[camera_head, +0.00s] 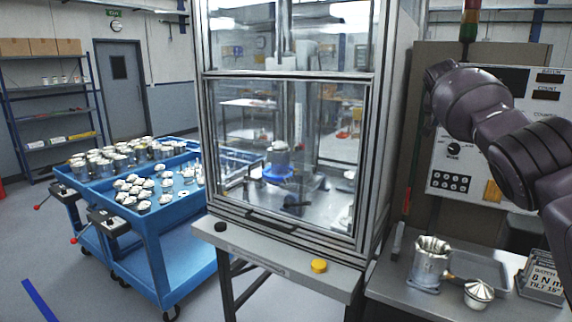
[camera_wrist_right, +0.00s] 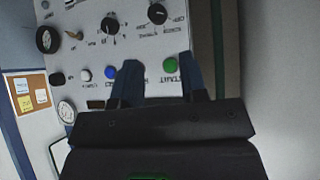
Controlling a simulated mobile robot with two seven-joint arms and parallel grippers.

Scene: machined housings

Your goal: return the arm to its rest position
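My right arm (camera_head: 500,130) is raised at the right of the head view, in front of the control panel (camera_head: 456,186). Its gripper cannot be made out there. In the right wrist view my right gripper (camera_wrist_right: 160,78) shows two dark fingers held apart with nothing between them. Beyond the fingertips is a panel face with a green button (camera_wrist_right: 171,66), a blue button (camera_wrist_right: 111,72) and black knobs (camera_wrist_right: 158,14). The fingers appear apart from the panel, though the gap is hard to judge. My left arm and gripper are out of view.
A glass-doored cabinet (camera_head: 280,150) stands in the middle, with a yellow button (camera_head: 319,266) on its front ledge. Blue carts (camera_head: 160,220) with several parts stand at left.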

